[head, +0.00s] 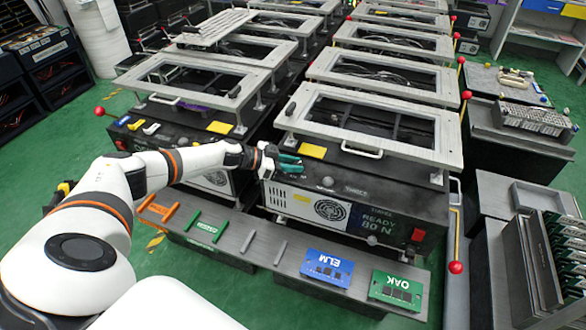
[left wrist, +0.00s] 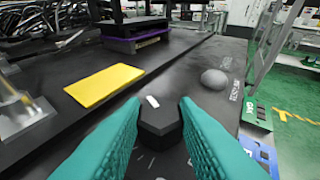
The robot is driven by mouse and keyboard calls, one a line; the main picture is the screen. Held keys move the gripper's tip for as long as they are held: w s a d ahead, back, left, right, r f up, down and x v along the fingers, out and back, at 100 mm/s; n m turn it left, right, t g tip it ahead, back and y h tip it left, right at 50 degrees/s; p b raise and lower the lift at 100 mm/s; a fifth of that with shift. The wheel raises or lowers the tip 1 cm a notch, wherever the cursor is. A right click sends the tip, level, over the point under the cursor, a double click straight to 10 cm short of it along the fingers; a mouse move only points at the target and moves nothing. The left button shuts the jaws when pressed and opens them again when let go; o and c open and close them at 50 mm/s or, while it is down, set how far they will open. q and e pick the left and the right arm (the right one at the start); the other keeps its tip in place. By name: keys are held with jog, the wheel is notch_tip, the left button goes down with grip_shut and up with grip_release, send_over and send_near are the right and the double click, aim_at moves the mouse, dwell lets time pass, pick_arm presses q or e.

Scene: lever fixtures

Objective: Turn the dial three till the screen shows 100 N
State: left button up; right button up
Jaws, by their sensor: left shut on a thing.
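My left gripper (head: 287,163) has teal fingers and is at the near left corner of the black machine's top. In the left wrist view, its fingers (left wrist: 160,112) are shut on both sides of a black faceted dial (left wrist: 158,125). A short white mark shows on the dial, at its far side. The fingers hide the dial in the head view, and I can read no number on it. The screen (head: 378,227) on the machine's front reads "READY 80 N". My right gripper is not in view.
A grey dome knob (head: 327,182) stands right of the gripper, and a yellow plate (head: 312,151) lies behind it. A red button (head: 418,235) is on the front. A ledge in front holds the ELM card (head: 327,267) and OAK card (head: 396,289). A red-knobbed lever (head: 456,267) stands at right.

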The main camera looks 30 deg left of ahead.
pick_arm(q)
jog(key=shift+w+a+f+m+g+h+b, duration=0.15)
jog(key=shift+m+g+h+b, duration=0.5)
jog(key=shift+m+b, duration=0.4)
jog(key=shift+m+g+h+b, duration=0.25)
jog(key=shift+g+h+b, duration=0.1)
jog(key=shift+g+b, duration=0.3)
jog(key=o, duration=1)
jog(key=b+v, duration=0.1)
jog(key=v, duration=1.1)
